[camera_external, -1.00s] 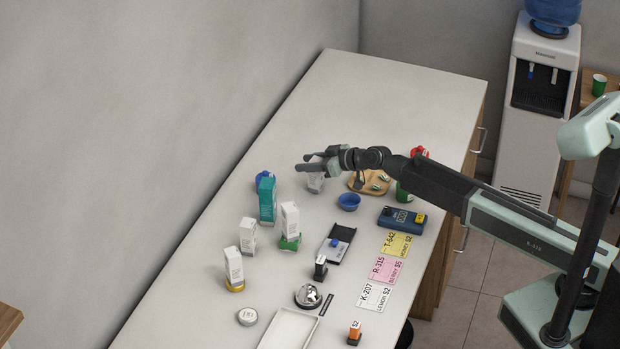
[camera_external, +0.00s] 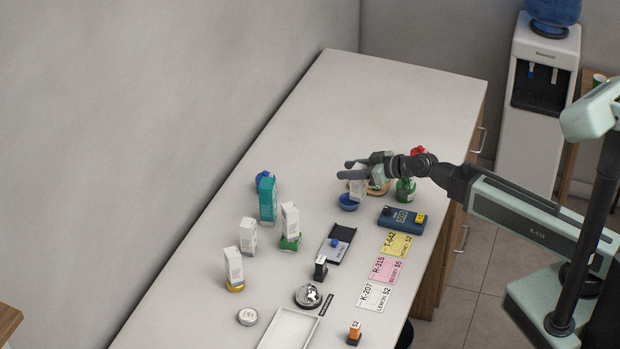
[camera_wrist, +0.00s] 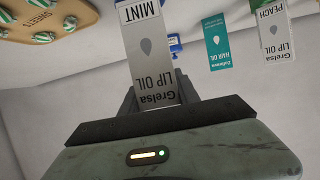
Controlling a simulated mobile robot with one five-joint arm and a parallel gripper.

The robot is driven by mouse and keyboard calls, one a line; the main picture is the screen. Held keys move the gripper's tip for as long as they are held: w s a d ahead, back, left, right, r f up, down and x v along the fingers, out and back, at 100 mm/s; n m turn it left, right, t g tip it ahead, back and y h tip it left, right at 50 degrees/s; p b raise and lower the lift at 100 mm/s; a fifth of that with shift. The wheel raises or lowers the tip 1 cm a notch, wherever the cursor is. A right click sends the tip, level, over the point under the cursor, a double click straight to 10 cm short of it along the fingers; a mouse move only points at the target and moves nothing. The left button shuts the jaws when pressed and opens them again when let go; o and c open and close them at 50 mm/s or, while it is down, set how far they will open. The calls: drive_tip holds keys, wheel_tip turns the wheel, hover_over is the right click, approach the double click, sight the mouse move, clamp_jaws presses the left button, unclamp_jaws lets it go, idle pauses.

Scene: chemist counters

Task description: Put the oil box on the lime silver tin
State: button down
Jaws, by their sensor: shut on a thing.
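In the wrist view the held box (camera_wrist: 152,55) is upside down between the fingers. A round silver tin (camera_external: 247,317) lies at the near left of the counter; its label is too small to read. Other white boxes stand on a yellow-rimmed tin (camera_external: 235,287) and a green tin (camera_external: 290,244). I cannot tell which tin is lime.
A teal hair oil box (camera_external: 267,202) and a white box (camera_external: 248,237) stand at the left. A black tray (camera_external: 337,245), bell (camera_external: 308,296), white tray (camera_external: 285,330) and blue device (camera_external: 401,219) fill the middle and front. The counter's far end is clear.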

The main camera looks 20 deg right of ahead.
drive_tip(key=shift+s+d, duration=0.2)
drive_tip(key=shift+s, duration=0.2)
